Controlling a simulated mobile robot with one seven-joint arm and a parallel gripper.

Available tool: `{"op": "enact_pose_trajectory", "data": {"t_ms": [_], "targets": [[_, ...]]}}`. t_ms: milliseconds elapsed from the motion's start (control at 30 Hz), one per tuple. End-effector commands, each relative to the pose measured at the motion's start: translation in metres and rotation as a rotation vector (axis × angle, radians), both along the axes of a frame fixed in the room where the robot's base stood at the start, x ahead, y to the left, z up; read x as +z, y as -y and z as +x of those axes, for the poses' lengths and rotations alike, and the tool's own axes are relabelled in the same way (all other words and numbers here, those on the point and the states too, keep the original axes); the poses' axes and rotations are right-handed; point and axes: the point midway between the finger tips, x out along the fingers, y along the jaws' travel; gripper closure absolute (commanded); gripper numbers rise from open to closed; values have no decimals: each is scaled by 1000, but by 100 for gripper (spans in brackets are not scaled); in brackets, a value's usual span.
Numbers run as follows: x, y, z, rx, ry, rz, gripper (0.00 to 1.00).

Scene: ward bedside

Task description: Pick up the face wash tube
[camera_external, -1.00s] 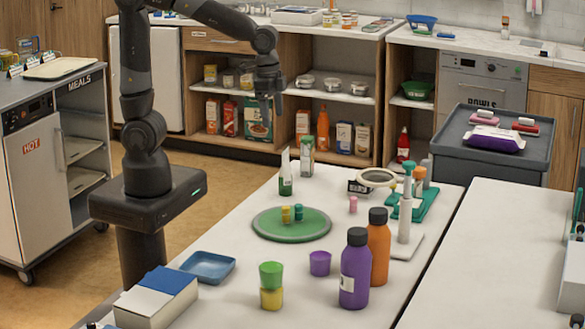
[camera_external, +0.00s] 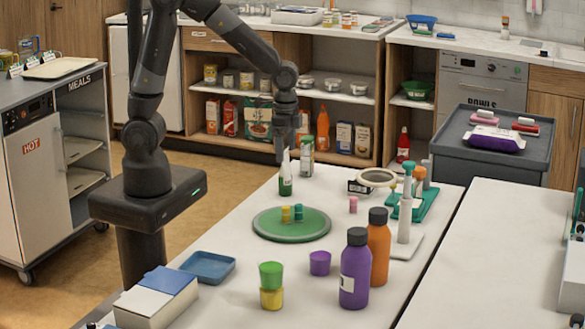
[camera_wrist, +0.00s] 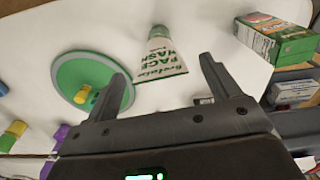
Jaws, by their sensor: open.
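The face wash tube (camera_external: 286,180) stands upright on the white table, white with a green lower end. In the wrist view the tube (camera_wrist: 161,55) lies ahead between my fingers, with its wide lettered end towards me. My gripper (camera_external: 284,153) is above the tube in the outside view, partly overlapping its top. In the wrist view my gripper (camera_wrist: 162,72) is open, with one finger on each side of the tube. I see no contact, and the exact gap is hard to judge.
A small green box (camera_external: 307,157) stands right beside the tube. A round green tray (camera_external: 262,230) with small yellow and teal items lies in front.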

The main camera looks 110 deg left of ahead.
Motion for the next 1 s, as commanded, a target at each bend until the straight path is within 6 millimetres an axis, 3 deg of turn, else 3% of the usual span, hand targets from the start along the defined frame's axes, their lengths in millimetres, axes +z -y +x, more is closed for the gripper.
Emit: {"op": "enact_pose_trajectory", "data": {"t_ms": [200, 467, 1000], "targets": [[-26, 0, -1, 1, -2, 0, 18], [-28, 0, -1, 1, 0, 0, 18], [-28, 0, -1, 0, 0, 0, 62]]}}
